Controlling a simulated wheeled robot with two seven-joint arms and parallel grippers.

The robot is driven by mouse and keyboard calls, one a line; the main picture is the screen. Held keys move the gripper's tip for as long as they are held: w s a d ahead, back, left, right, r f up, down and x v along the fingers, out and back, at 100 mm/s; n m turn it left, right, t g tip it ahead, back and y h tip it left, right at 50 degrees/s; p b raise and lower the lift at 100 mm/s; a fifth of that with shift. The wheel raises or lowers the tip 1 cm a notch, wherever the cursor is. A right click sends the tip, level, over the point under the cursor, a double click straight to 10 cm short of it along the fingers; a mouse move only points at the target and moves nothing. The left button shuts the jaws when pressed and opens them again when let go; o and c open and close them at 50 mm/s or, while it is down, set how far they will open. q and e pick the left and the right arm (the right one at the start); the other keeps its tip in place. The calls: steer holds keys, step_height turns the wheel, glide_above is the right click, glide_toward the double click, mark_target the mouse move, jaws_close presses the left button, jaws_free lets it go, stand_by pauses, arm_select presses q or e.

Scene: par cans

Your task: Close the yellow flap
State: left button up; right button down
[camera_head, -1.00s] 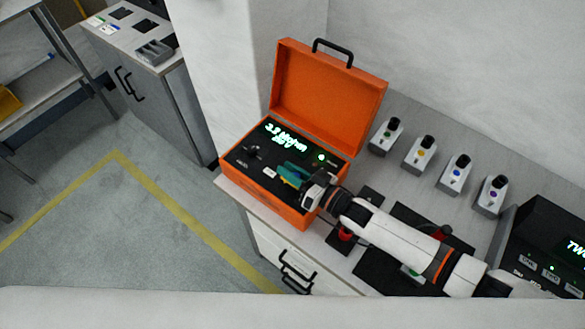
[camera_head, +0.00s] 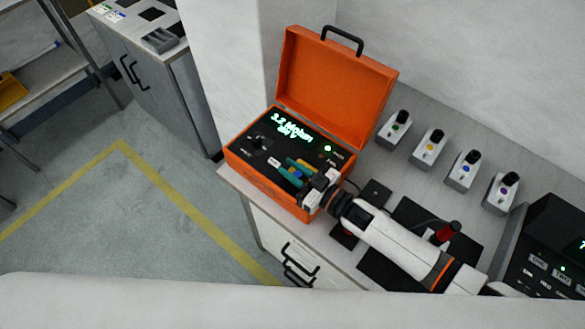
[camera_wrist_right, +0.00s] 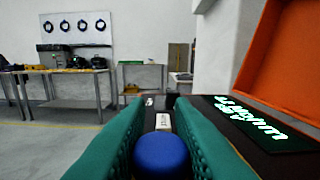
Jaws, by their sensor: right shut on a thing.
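The orange case (camera_head: 265,178) stands on the bench with its lid (camera_head: 335,90) raised. A small yellow piece (camera_head: 304,165) shows on its dark panel beside my right gripper; I cannot tell whether it is the flap or how it is tilted. My right gripper (camera_head: 296,174) is low over the panel's front right. In the right wrist view its green pads (camera_wrist_right: 160,145) are on both sides of a round blue thing (camera_wrist_right: 162,155), and it is shut on it. The fingers hide part of the panel. My left gripper is not in view.
The panel has a lit display (camera_head: 290,126), a black knob (camera_head: 258,143) and a white label (camera_head: 273,161). Several grey boxes with black knobs (camera_head: 430,145) stand right of the case. A black instrument (camera_head: 545,245) is at the far right.

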steer(key=c, duration=1.3)
jaws_free()
steer(key=shift+o, duration=0.2)
steer(key=shift+d, duration=0.1)
steer(key=b+v, duration=0.2)
steer(key=v, duration=1)
steer(key=shift+b, duration=0.35)
